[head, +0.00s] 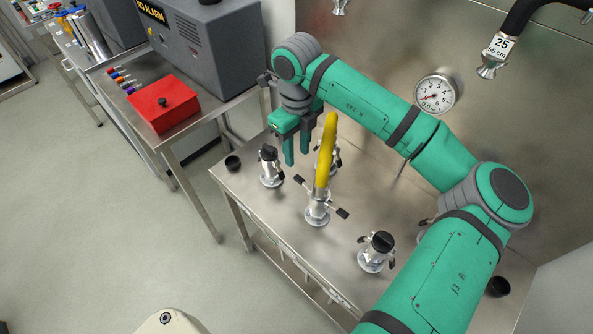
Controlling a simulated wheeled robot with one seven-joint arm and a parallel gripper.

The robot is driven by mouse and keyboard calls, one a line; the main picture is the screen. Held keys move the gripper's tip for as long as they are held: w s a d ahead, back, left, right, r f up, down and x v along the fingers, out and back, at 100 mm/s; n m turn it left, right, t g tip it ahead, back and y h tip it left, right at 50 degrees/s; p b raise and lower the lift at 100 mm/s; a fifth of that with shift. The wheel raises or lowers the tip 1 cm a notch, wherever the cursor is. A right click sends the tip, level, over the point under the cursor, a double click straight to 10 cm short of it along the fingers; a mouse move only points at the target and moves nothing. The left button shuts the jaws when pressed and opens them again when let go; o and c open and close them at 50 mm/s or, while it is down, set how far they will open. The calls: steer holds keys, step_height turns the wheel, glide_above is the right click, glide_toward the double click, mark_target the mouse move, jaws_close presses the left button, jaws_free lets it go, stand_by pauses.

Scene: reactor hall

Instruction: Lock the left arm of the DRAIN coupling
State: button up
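A silver coupling (317,207) stands upright on the steel table with a yellow hose (326,155) rising from its top. Its left arm (300,180) and right arm (341,212) both stick outward with black ends. I cannot read a DRAIN label on it. My gripper (297,158) is open and empty, fingers pointing down. In the picture it appears above and slightly left of the left arm; its depth is hard to judge.
Black-capped couplings stand at left (270,168) and right (377,252). Another fitting behind the yellow hose is partly hidden. A pressure gauge (435,94) is on the back wall. A red box (163,103) sits on the neighbouring table (185,132). The floor at left is clear.

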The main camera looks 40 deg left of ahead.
mark_target(296, 176)
step_height(296, 176, down, 9)
steer(key=shift+r, duration=0.2)
steer(key=shift+s+a+f, duration=0.15)
steer(key=shift+f, duration=0.05)
jaws_close()
